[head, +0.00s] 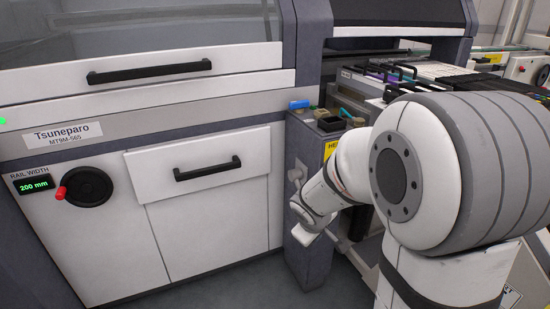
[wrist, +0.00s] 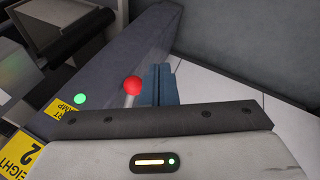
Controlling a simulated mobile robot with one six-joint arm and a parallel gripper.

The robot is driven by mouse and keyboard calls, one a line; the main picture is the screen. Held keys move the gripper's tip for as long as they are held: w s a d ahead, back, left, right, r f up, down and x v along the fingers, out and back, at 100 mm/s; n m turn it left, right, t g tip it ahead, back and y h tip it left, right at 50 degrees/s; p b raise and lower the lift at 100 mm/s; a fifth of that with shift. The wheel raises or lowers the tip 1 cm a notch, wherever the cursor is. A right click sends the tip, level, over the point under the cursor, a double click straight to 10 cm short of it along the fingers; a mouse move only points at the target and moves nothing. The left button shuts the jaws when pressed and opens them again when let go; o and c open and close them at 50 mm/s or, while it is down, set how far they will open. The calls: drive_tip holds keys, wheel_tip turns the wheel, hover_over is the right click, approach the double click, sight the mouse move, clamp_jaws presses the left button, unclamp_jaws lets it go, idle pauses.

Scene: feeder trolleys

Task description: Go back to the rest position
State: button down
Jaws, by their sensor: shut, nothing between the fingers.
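My gripper (wrist: 157,84) shows in the wrist view as two blue-grey fingers close together, shut and empty. A red ball knob on a short pale stem (wrist: 132,86) is just left of the fingers in that view; I cannot tell whether they touch. The knob is on or in front of a grey-blue post with a green light (wrist: 80,98) and yellow labels. In the head view my arm reaches down in front of the grey post (head: 309,262), and my fingers cannot be made out there.
A white machine labelled Tsuneparo (head: 62,134) with black handles and a red-knobbed handwheel (head: 88,188) fills the left. Small coloured items lie on the post's top (head: 325,118). Feeder trolley rows (head: 430,70) stand behind my arm. Grey floor (head: 235,290) shows at the bottom.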

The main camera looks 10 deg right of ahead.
drive_tip(key=s+a+r+m+y+p, duration=0.1)
drive_tip(key=s+r+m+p, duration=0.1)
drive_tip(key=s+r+p, duration=0.4)
drive_tip(key=s+a+r+m+g+p, duration=0.1)
drive_tip(key=s+r+p, duration=0.5)
drive_tip(key=r+p, duration=0.9)
drive_tip(key=s+a+r+m+g+y+p, duration=0.1)
drive_tip(key=s+r+m+p, duration=0.2)
drive_tip(key=r, duration=1.6)
drive_tip(key=s+p, duration=0.4)
drive_tip(key=p, duration=0.3)
drive_tip(key=shift+a+r+m+y, duration=0.2)
drive_tip(key=shift+r+m+y, duration=0.05)
drive_tip(key=shift+m+y, duration=0.05)
drive_tip(key=shift+s, duration=0.1)
